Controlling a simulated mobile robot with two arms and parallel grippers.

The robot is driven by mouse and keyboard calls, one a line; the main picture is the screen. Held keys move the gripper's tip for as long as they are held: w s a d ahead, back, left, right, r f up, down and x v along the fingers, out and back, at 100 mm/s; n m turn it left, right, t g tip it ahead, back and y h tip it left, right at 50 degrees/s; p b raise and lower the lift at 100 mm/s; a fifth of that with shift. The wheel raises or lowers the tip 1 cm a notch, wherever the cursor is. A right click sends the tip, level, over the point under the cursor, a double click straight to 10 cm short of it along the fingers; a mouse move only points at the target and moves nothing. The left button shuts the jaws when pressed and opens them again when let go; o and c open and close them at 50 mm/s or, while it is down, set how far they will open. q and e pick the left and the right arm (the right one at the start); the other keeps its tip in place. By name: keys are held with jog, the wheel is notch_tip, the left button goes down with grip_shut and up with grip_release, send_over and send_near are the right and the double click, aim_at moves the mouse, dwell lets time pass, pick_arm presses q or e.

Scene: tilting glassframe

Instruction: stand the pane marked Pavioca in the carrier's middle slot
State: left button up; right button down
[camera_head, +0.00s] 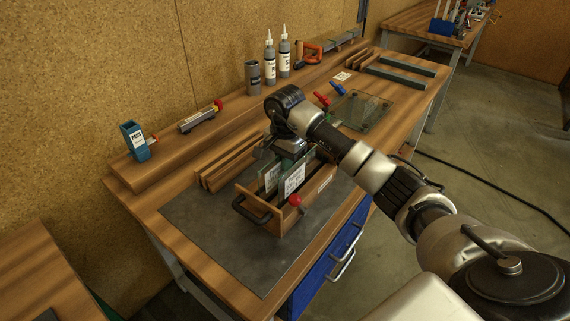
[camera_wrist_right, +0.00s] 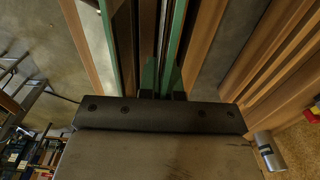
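The wooden carrier (camera_head: 265,215) stands on the dark mat, with a black handle at its near left end and a red knob (camera_head: 295,200). Two labelled glass panes stand upright in it, a left pane (camera_head: 270,180) and a right pane (camera_head: 294,180). Their label print is too small to read, so I cannot tell which is Pavioca. My right gripper (camera_head: 290,146) is low over the carrier at the panes' top edges. In the right wrist view its fingers (camera_wrist_right: 161,90) are close together on a green-edged pane (camera_wrist_right: 178,40). My left gripper is out of view.
Wooden slats (camera_head: 230,162) lie left of the carrier. A flat glass plate (camera_head: 362,110) lies beyond my right arm. Bottles (camera_head: 284,60), a grey cup (camera_head: 253,77) and a blue box (camera_head: 135,141) stand on the rear ledge. The mat's near left part (camera_head: 215,235) is clear.

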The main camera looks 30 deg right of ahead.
jog(key=shift+f, duration=0.9)
jog(key=shift+f, duration=0.1)
jog(key=c, duration=1.8)
grip_release()
jog(key=shift+f, duration=0.15)
jog(key=o, duration=0.5)
